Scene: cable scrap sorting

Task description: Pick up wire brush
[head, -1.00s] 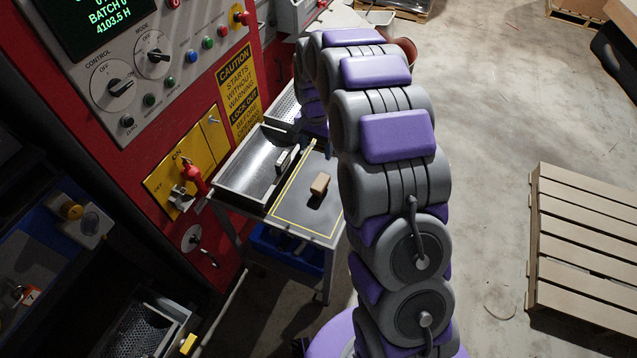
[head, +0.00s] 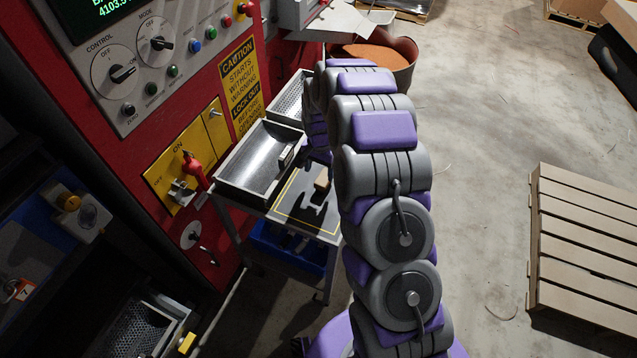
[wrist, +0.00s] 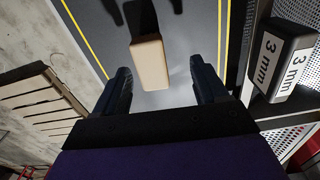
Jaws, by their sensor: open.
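The wire brush shows in the wrist view as a light wooden block (wrist: 150,62) with a dark part at its far end. It lies on a grey surface with yellow border lines. In the head view the brush (head: 322,179) is on the cart's outlined top (head: 300,215), partly covered by my arm. My gripper (wrist: 159,82) is open in the wrist view, with one dark finger on each side of the block's near end. I cannot tell how far above the surface the fingers are. In the head view the gripper is mostly hidden behind my arm.
A metal tray (head: 226,185) sits beside the outlined area, close to the red machine (head: 150,120). A block marked "3 mm" (wrist: 284,58) stands to the right in the wrist view. A tub of orange-brown material (head: 385,54) is behind my arm. A pallet (head: 585,240) lies on the floor at right.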

